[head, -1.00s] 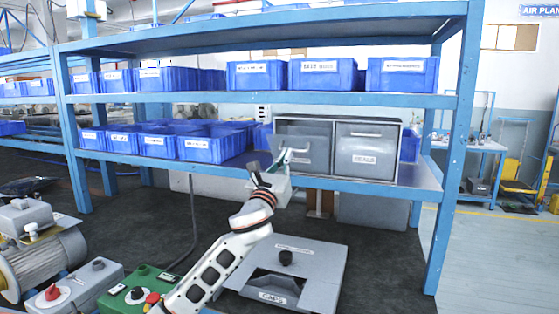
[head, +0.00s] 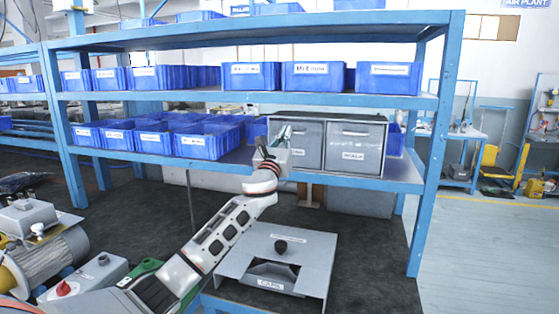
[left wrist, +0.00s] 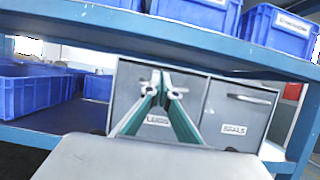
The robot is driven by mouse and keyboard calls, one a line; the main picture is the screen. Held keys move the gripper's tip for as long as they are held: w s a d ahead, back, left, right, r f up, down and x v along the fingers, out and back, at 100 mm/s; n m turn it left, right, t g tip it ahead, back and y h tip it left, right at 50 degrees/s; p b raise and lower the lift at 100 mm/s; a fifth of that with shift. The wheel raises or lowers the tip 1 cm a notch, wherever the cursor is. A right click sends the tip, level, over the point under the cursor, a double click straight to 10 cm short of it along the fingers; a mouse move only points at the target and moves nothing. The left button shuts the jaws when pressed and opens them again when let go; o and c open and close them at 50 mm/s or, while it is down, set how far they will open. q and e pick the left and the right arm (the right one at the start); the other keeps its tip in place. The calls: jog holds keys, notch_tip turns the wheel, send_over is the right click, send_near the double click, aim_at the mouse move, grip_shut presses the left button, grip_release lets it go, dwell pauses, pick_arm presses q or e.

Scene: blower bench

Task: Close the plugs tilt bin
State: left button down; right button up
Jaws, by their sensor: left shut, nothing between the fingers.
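The plugs tilt bin (head: 310,150) is the left of two grey bin fronts in a metal housing on the lower shelf. Its front looks upright and level with the seals bin (head: 354,143) beside it. In the left wrist view the plugs bin (left wrist: 126,92) carries a label partly covered by my fingers. My left gripper (head: 284,134) is shut and empty, in front of the plugs bin's left part. Its fingertips (left wrist: 161,90) overlap the bin front there; I cannot tell whether they touch it. My right gripper is not in view.
Blue boxes (head: 197,147) fill the lower shelf to the left, and more (head: 312,76) stand on the shelf above. The shelf edge (head: 370,181) runs below the bins. A grey caps box (head: 303,250) stands in front, below the arm.

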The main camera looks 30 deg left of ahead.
pick_arm(q)
jog(key=shift+x, duration=0.95)
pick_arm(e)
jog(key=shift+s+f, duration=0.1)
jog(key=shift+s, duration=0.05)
pick_arm(q)
jog(key=shift+w+r, duration=0.1)
jog(key=shift+r, duration=0.1)
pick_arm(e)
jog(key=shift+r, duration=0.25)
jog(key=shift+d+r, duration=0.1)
